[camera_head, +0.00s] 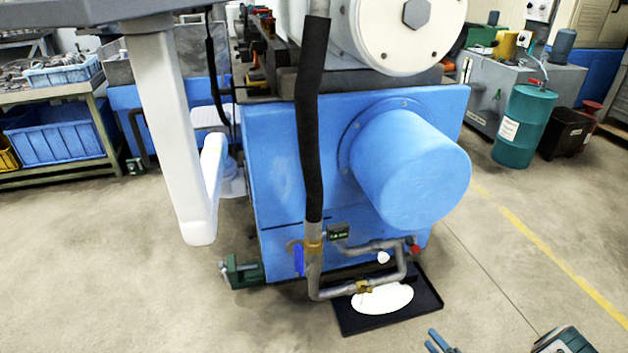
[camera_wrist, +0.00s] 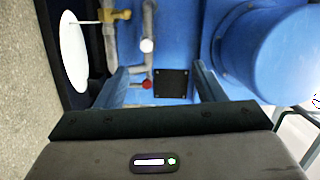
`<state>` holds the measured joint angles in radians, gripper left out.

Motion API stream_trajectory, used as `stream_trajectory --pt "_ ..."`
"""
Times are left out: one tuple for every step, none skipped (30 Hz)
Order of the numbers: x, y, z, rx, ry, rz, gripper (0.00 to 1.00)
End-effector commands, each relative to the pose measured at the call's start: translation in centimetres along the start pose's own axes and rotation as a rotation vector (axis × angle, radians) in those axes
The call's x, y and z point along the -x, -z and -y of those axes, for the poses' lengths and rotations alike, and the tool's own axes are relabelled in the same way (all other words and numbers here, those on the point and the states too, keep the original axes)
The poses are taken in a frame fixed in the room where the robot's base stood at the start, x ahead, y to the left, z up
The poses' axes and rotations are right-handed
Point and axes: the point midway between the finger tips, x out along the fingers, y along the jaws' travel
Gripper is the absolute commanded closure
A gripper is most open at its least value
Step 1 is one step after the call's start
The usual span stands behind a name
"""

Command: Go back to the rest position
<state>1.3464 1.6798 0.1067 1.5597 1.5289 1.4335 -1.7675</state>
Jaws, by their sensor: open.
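My gripper (camera_wrist: 160,82) is open, with its two blue-grey fingers apart and nothing between them. Part of it also shows at the bottom edge of the head view (camera_head: 438,341), in front of and to the right of the black tray (camera_head: 432,300). In the wrist view, the grinder's blue front (camera_wrist: 180,45) lies beyond the fingers. A red knob (camera_wrist: 147,85) and a dark square plate (camera_wrist: 171,84) appear between the fingers, but I cannot tell how far off they are.
The blue grinder (camera_head: 275,180) with its round blue housing (camera_head: 412,170) stands ahead. Grey pipes (camera_head: 335,291) and a white disc (camera_head: 383,299) are low at its front. A teal drum (camera_head: 523,125) stands at the right. Open floor (camera_head: 500,270) lies at the front right.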

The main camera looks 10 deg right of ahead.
Motion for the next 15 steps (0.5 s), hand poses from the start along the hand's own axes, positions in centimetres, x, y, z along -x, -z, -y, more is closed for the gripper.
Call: stream_trajectory --pt "-0.5 0.2 1.4 0.001 -0.002 0.033 0.37" --pt "-0.8 0.2 2.1 0.0 -0.004 0.054 0.37" --pt "-1.2 0.2 3.0 -0.003 -0.007 0.081 0.37" --pt "-1.6 0.2 3.8 -0.004 -0.011 0.106 0.37" --pt "-1.9 0.2 4.5 -0.006 -0.015 0.131 0.37" --pt "-2.4 0.2 5.7 -0.008 -0.021 0.166 0.37" --pt "-2.8 0.1 6.8 -0.009 -0.026 0.197 0.37" --pt "-3.3 0.0 7.9 -0.011 -0.033 0.229 0.37" --pt "-3.9 -0.1 9.6 -0.012 -0.044 0.276 0.37" --pt "-4.4 -0.3 10.9 -0.014 -0.055 0.316 0.37" --pt "-4.9 -0.5 12.2 -0.014 -0.067 0.355 0.37" --pt "-5.6 -0.8 14.1 -0.015 -0.084 0.409 0.37" --pt "-6.1 -1.1 15.4 -0.015 -0.099 0.448 0.37" --pt "-6.5 -1.5 16.7 -0.014 -0.115 0.487 0.37" --pt "-7.0 -2.0 18.5 -0.013 -0.137 0.537 0.37"
